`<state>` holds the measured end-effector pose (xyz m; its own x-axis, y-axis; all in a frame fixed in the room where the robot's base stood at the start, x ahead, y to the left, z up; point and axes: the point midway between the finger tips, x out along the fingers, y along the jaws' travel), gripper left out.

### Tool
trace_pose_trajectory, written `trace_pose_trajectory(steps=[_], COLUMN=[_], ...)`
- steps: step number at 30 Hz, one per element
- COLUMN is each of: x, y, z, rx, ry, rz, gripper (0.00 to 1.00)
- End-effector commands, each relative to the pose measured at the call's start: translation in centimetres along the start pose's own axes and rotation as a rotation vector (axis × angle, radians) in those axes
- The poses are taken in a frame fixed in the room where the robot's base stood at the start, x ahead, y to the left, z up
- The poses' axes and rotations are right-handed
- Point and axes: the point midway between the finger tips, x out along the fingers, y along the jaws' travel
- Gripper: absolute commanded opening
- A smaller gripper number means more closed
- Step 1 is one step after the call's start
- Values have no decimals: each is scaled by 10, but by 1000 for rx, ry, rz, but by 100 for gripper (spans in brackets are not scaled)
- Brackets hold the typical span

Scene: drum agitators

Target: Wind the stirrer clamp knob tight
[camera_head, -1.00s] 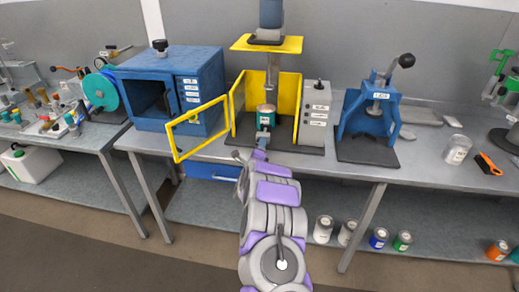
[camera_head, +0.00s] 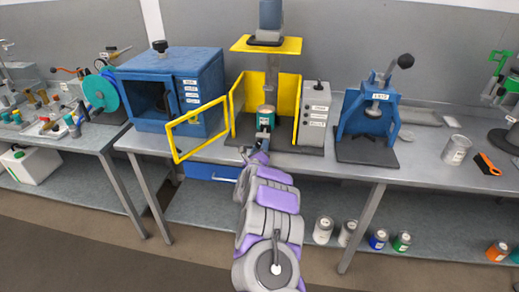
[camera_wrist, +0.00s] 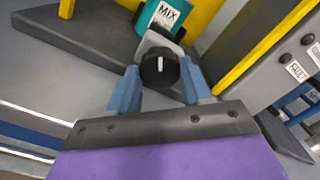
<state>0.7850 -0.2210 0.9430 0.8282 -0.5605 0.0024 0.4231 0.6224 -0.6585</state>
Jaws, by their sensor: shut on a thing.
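The clamp knob (camera_wrist: 159,71) is a round black knob with a white line on its face, in the middle of the wrist view. It sits in front of a grey bracket beside the teal container (camera_wrist: 161,17) labelled MIX. My gripper (camera_wrist: 159,82) is shut on the knob, with one blue-grey finger on each side. In the head view the stirrer (camera_head: 270,43) has a yellow top plate and a yellow guard, and the teal container (camera_head: 266,118) stands inside. My gripper (camera_head: 262,141) reaches the front of this container; the knob is hidden there.
The yellow framed door (camera_head: 201,130) stands open at the left of the stirrer. A grey control box (camera_head: 314,114) is close on the right. A blue oven (camera_head: 172,85) and a blue press (camera_head: 369,112) flank them on the bench.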

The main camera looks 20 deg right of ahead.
Motion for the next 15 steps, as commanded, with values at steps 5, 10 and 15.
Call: trace_pose_trajectory(steps=[5,10,15], x=[-2,-2,-2], y=[4,5,4], z=[-7,-7,-5], rx=[-2,-3,-3], ry=[13,13,9], rz=[10,11,9], gripper=[19,55,71])
